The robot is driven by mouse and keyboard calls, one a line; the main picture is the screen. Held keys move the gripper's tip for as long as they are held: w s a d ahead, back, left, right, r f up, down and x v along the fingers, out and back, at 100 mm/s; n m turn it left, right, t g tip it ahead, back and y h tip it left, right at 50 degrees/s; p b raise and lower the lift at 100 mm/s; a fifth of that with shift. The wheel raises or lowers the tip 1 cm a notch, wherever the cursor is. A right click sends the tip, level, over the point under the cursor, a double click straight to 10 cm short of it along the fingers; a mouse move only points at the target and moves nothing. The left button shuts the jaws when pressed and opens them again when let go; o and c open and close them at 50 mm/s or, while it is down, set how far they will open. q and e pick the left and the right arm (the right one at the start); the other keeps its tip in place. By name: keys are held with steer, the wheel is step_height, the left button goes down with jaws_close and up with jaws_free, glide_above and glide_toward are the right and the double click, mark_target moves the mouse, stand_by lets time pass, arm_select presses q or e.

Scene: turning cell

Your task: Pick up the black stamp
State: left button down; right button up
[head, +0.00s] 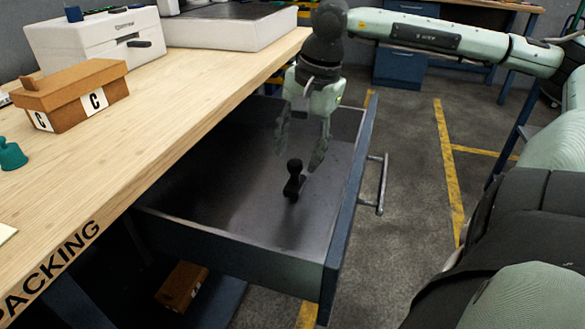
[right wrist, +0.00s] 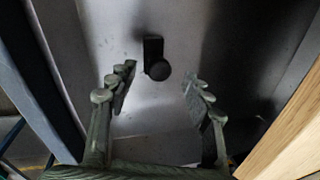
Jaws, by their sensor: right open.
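The black stamp (head: 293,180) stands upright in the open drawer (head: 230,262), toward the drawer's front panel. My right gripper (head: 304,160) points down into the drawer, open and empty, just above and behind the stamp. In the right wrist view the stamp (right wrist: 156,60) shows from above, with its round knob and dark base. It lies ahead of the open fingertips (right wrist: 158,82), between their lines and apart from both. My left gripper is not in view.
The wooden tabletop (head: 180,92) overhangs the drawer on the left. It bears a brown box marked C (head: 85,95), a white case (head: 95,42) and a teal stamp (head: 11,154). The drawer handle (head: 378,185) faces right. Another brown box (head: 182,286) lies below the drawer.

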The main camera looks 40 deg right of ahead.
mark_target(297, 162)
steer(key=x, duration=0.4)
steer(key=shift+d+f, duration=0.1)
steer(key=shift+f, duration=0.05)
steer(key=shift+c, duration=0.2)
jaws_close()
